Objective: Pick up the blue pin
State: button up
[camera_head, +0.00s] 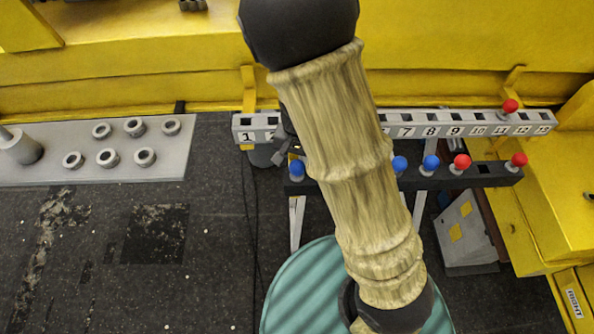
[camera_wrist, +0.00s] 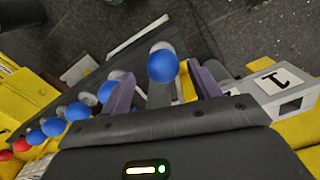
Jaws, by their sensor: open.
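A blue pin (camera_wrist: 163,65) with a round blue head and grey collar shows in the wrist view, between the two purple fingers of my gripper (camera_wrist: 160,84). The fingers are apart, one on each side of the head; I cannot tell whether they touch it. In the head view a blue pin (camera_head: 297,170) stands at the left end of the black rack (camera_head: 487,173). More blue pins (camera_head: 399,165) (camera_head: 431,163) stand farther right. My arm hides the middle of the rack and most of my gripper in the head view.
Red pins (camera_head: 461,161) (camera_head: 519,160) stand in the black rack's right part. A numbered white rail (camera_head: 430,131) runs behind, holding a red pin (camera_head: 510,107). A grey plate (camera_head: 40,165) with several rings lies left. A teal round surface (camera_head: 305,290) is in front.

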jog(key=f, duration=0.4)
jog(key=shift+a+f, duration=0.2)
jog(key=shift+f, duration=0.2)
jog(key=c, duration=1.2)
jog(key=shift+r, duration=0.2)
notch_tip(320, 180, up, 9)
jog(key=shift+f+p, duration=0.1)
jog(key=shift+p, duration=0.25)
jog(key=shift+w+r, duration=0.1)
jog(key=shift+r, duration=0.35)
